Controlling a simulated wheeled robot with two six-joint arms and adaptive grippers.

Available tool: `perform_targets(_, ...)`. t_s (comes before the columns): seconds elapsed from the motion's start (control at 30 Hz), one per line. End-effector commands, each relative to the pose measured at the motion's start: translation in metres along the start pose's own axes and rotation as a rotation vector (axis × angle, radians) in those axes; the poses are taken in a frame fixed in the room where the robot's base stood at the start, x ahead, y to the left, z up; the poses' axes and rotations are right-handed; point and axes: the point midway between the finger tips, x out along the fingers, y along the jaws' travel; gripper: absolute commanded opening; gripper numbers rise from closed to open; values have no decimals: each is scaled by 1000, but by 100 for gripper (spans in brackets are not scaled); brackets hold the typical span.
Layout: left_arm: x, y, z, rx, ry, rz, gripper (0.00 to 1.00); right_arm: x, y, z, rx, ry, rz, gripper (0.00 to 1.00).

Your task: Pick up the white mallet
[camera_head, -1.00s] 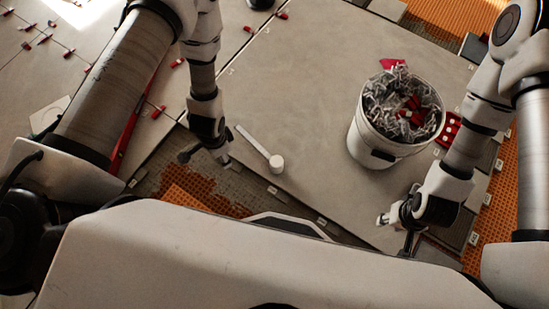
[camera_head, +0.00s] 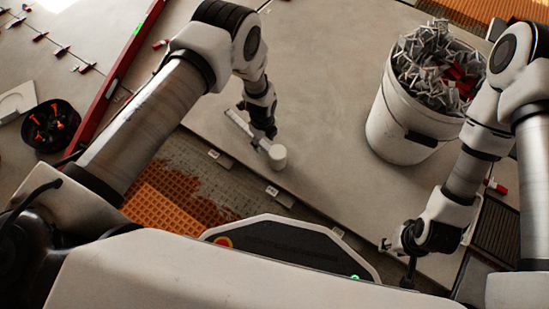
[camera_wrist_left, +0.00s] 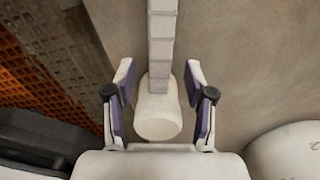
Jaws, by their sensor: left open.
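The white mallet (camera_head: 276,158) lies on the large grey tile, its handle pointing to the upper left in the head view. My left gripper (camera_head: 258,138) is over the handle close to the head and hides part of it. In the left wrist view the mallet (camera_wrist_left: 158,118) lies between the two open fingers of my left gripper (camera_wrist_left: 160,100), with visible gaps on both sides. My right gripper (camera_head: 398,255) is low at the right, away from the mallet; its finger opening is unclear.
A white bucket (camera_head: 397,125) full of grey clips with some red pieces stands on the tile at the right. A black round tray (camera_head: 50,126) with orange pieces and a long red level (camera_head: 118,62) are at the left. An orange mat (camera_head: 160,195) shows beyond the tile edge.

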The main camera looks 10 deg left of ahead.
Motion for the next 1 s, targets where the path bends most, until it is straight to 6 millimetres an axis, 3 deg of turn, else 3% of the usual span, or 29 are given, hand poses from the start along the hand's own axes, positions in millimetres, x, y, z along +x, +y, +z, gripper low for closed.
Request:
perform_targets(0.03,20,0,1,-1,0,0,54,20,0,0,2,1,0,40)
perform_targets(0.1,31,0,1,-1,1,1,54,26,1,-1,4,2,0,40)
perform_targets(0.37,30,0,1,-2,0,0,54,24,1,-2,6,4,1,40)
perform_targets(0.5,30,0,1,-2,0,0,5,24,1,-1,6,4,1,40)
perform_targets(0.53,30,0,1,-2,0,0,0,24,1,-1,6,3,1,40)
perform_targets(0.87,28,0,1,-2,0,0,0,23,1,-1,6,3,1,40)
perform_targets(1.0,11,0,1,-2,0,0,0,10,0,0,4,1,0,40)
